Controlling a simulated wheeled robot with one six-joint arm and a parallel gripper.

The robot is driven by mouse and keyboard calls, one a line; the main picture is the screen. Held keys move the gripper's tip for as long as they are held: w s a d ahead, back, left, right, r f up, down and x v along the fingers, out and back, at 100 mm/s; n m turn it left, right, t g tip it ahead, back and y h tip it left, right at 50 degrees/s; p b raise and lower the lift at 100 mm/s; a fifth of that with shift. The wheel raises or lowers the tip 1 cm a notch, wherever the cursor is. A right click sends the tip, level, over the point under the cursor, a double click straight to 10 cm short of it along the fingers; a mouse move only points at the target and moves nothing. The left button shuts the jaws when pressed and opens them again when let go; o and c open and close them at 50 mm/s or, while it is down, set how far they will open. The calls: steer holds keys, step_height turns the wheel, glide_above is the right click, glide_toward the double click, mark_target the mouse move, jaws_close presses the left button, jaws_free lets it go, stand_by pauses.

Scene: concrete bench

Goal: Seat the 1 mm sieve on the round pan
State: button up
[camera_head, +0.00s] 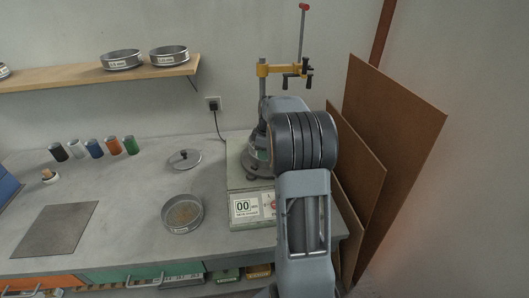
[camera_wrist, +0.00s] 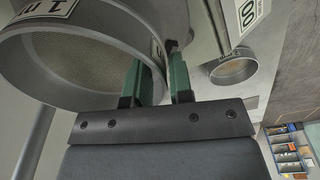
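My gripper (camera_wrist: 158,85) has its two green fingers on either side of the wall of a round metal sieve (camera_wrist: 45,72), near its rim. The sieve has fine mesh and a white label, partly cut off, with a "1" on it. In the head view my arm hides the gripper and most of what is near it.
A shaker with a yellow clamp (camera_head: 265,70) and a "00" display (camera_head: 246,208) stands behind my arm. A knobbed lid (camera_head: 184,158), several coloured jars (camera_head: 94,148) and a dark mat (camera_head: 55,230) lie on the bench. Sieves (camera_head: 122,60) sit on the shelf. Boards (camera_head: 390,130) lean at right.

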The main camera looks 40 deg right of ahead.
steer(key=shift+o, duration=0.9)
step_height(320, 180, up, 14)
steer(key=s+d, duration=0.1)
steer(key=shift+s+f, duration=0.15)
step_height(320, 180, down, 6)
steer(key=s+a+r+m, duration=0.1)
steer(key=s+a+m, duration=0.1)
steer(key=m, duration=0.5)
steer(key=s+a+f+t, duration=0.1)
steer(key=s+a+f, duration=0.1)
steer(key=s+a, duration=0.6)
steer(key=s+a+f+m+t, duration=0.1)
steer(key=s+a+t, duration=0.1)
steer(key=s+a, duration=0.6)
steer(key=shift+a+f+h, duration=0.35)
steer(key=shift+a+h, duration=0.05)
steer(key=shift+a, duration=1.75)
